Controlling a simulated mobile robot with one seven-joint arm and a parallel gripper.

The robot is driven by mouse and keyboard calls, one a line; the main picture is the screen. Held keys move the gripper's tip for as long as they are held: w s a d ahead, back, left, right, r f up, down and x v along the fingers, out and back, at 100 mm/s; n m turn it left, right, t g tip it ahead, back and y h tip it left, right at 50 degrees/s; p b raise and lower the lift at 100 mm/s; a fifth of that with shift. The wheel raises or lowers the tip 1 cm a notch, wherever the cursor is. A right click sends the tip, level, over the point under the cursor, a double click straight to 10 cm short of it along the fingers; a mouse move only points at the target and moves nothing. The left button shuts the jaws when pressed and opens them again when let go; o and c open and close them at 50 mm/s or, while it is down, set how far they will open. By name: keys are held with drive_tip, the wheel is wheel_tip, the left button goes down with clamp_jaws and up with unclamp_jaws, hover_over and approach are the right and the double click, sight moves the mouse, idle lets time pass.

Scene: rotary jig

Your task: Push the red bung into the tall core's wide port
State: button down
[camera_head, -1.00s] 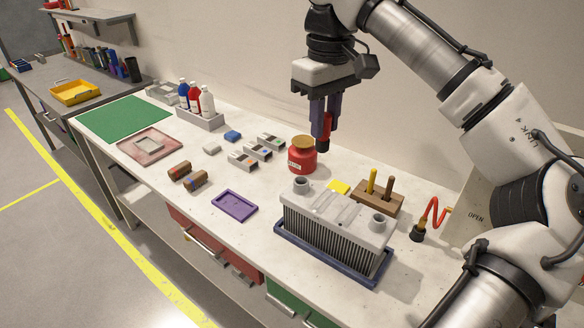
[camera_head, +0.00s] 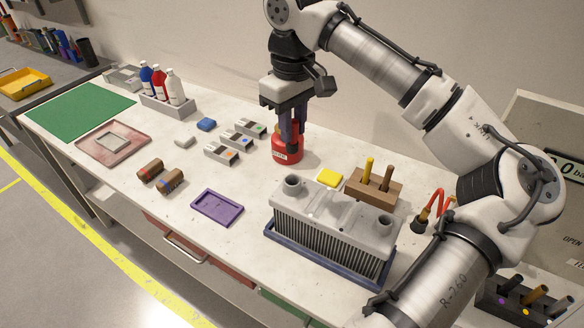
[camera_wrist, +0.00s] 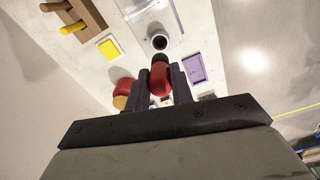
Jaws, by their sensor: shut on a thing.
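My gripper (camera_head: 292,138) is shut on the red bung, held above the bench in front of the red pot. The bung (camera_wrist: 160,80) shows between the fingers in the wrist view, with a dark tip pointing away from the palm. In the head view it is mostly hidden by the fingers. The grey finned core (camera_head: 330,212) stands in a blue tray (camera_head: 325,262), to the right of and nearer than my gripper. Its left port (camera_head: 293,186) and right port (camera_head: 384,224) look uncovered. The left port (camera_wrist: 158,42) appears just beyond the bung tip in the wrist view, apart from it.
The red pot (camera_head: 286,155) stands close to my gripper. A yellow block (camera_head: 329,177) and a wooden block with pegs (camera_head: 372,190) sit behind the core. A purple tray (camera_head: 217,207) lies left of the core, with free bench around it.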

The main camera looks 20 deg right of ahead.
wheel_tip(320, 180, down, 11)
drive_tip(key=b, duration=0.9)
drive_tip(key=shift+r, duration=0.15)
drive_tip(key=c, duration=1.2)
unclamp_jaws()
wheel_tip(320, 180, up, 12)
